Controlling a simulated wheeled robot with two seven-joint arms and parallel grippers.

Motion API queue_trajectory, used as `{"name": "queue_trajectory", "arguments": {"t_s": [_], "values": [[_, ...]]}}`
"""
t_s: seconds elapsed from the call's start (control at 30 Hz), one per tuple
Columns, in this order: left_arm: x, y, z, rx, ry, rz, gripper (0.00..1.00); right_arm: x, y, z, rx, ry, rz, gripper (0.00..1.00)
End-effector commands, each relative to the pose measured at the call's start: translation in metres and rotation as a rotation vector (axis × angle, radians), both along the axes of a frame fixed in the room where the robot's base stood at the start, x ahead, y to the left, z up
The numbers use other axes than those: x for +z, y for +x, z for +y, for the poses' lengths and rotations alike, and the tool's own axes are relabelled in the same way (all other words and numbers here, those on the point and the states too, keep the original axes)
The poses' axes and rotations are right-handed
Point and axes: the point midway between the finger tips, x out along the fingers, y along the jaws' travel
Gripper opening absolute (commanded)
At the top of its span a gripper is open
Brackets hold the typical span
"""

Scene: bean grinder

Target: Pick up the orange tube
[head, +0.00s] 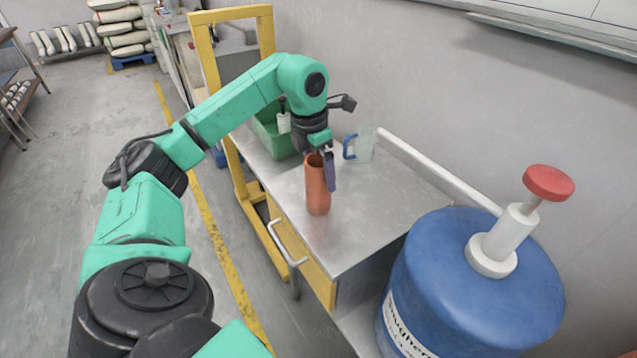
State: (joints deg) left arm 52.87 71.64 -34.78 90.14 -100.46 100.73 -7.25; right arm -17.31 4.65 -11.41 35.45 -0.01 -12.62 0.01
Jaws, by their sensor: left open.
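The orange tube (317,190) stands upright on the metal worktop, near its front left edge. My left gripper (322,168) is at the tube's upper end, pointing down from above. One purple-grey finger shows along the right side of the tube; the other finger is hard to make out near the rim. The jaws are open, and I cannot tell whether a finger touches the tube. My right gripper is not in view.
A green bin (270,135) stands behind the arm on the worktop (365,225). A clear jug with a blue handle (360,147) is behind the tube. A blue drum (470,290) with a red-topped pump is at front right. A yellow frame (240,175) stands at left.

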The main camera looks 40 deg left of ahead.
Motion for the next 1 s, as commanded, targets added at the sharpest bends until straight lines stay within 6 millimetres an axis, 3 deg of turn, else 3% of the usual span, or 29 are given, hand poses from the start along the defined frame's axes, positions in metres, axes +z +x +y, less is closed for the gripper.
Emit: {"name": "queue_trajectory", "arguments": {"t_s": [0.1,0.27,0.5,0.53,0.87,1.0], "values": [[-0.010,0.001,0.000,0.000,0.000,0.000,1.00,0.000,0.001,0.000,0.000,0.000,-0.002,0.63],[-0.010,0.001,-0.001,0.000,0.000,-0.001,1.00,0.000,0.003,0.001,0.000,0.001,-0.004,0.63],[-0.009,0.001,-0.001,0.000,0.000,-0.001,0.08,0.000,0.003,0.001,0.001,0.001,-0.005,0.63],[-0.009,0.001,-0.001,0.000,-0.001,-0.002,0.00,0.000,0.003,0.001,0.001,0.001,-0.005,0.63],[-0.007,0.002,-0.001,0.000,-0.002,-0.003,0.00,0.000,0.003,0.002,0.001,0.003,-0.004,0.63],[0.007,0.002,-0.001,-0.001,-0.002,-0.006,0.00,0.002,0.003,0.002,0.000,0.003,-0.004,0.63]]}}
